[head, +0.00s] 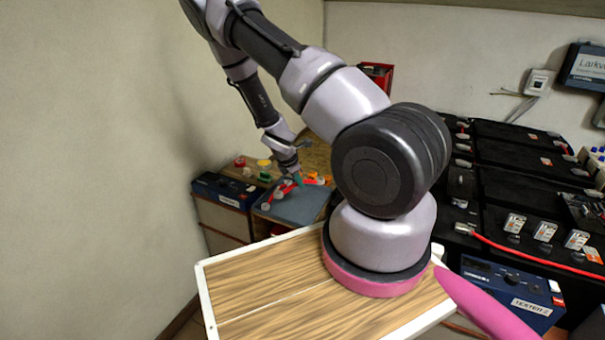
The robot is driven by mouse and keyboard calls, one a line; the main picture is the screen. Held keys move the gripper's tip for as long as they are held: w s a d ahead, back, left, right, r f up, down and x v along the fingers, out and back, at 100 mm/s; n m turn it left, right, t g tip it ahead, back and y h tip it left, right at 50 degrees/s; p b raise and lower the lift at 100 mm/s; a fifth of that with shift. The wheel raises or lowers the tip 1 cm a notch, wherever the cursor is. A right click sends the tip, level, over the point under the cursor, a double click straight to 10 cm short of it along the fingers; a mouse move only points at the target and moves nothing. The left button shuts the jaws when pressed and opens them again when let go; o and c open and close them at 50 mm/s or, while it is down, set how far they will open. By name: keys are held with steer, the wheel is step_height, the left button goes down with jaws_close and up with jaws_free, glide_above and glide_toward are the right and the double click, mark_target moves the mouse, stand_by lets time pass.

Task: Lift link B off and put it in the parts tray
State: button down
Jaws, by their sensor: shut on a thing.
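My gripper (298,179) is far from the camera, low over a grey flat surface (298,208) near the left wall. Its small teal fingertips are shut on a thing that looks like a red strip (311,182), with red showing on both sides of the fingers. I cannot read a label, so I cannot tell for sure that it is link B. I cannot tell whether the strip touches the surface below. The grey surface may be the parts tray or a mat; its rim is too small to tell.
A dark blue box (222,190) stands left of the grey surface, with small red, yellow and green items (264,163) behind it. Black batteries (515,185) and a blue tester (505,290) fill the right. A red case (376,75) stands at the back.

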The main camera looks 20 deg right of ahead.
steer(key=d+n, duration=0.1)
steer(key=n, duration=0.1)
steer(key=w+d+r+n+t+y, duration=0.1)
steer(key=shift+n, duration=0.4)
steer(key=shift+w+d+f+n+t+y, duration=0.15)
steer(key=shift+f+n, duration=0.3)
steer(key=shift+f, duration=1.15)
steer(key=shift+s+d+f+n+t+y, duration=0.1)
steer(key=shift+f+n+y, duration=0.3)
steer(key=shift+f, duration=1.15)
steer(key=shift+w+d+f+n+t+y, duration=0.15)
steer(key=shift+f+n, duration=0.4)
steer(key=shift+f, duration=1.05)
steer(key=shift+f, duration=0.2)
steer(key=shift+c, duration=1.8)
jaws_free()
